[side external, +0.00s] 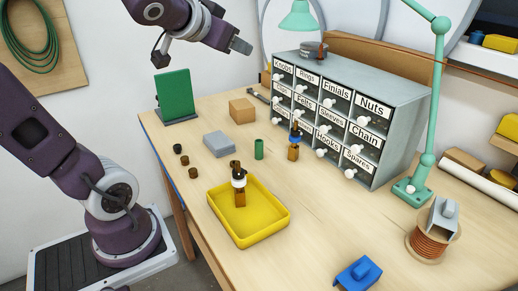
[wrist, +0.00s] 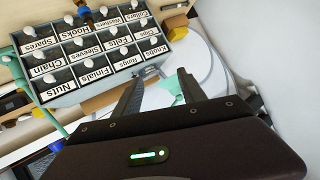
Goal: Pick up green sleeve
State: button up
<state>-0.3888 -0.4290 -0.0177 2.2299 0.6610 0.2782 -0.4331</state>
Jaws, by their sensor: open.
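The green sleeve (side external: 259,149) is a small dark green cylinder standing upright on the wooden table in the side view, between a grey block and the drawer cabinet. My gripper (side external: 240,46) is high above the table, up and to the left of the sleeve in the picture, and well apart from it. In the wrist view my gripper (wrist: 160,84) shows two fingers spread apart with nothing between them. The sleeve does not show in the wrist view.
A labelled drawer cabinet (side external: 390,120) stands behind the sleeve; it also fills the upper left of the wrist view (wrist: 65,98).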

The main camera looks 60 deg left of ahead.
jog(key=w+a+m+t, duration=0.2)
jog(key=w+a+t, duration=0.1)
jog(key=w+a, duration=0.15)
jog(key=m+h, duration=0.3)
jog(key=h, duration=0.6)
send_over(267, 156)
jog(key=s+a, duration=0.1)
jog(key=s, duration=0.6)
jog(key=shift+g, duration=0.4)
jog(key=f, duration=2.8)
jog(key=shift+w+a+f, duration=0.15)
jog(key=shift+w+f, duration=0.05)
jog(key=shift+f, duration=0.05)
jog(key=shift+w+f, duration=0.15)
jog(key=shift+f, duration=0.2)
jog(key=x, duration=0.6)
jog(key=shift+w+r, duration=0.1)
jog(key=shift+w, duration=0.35)
grip_shut()
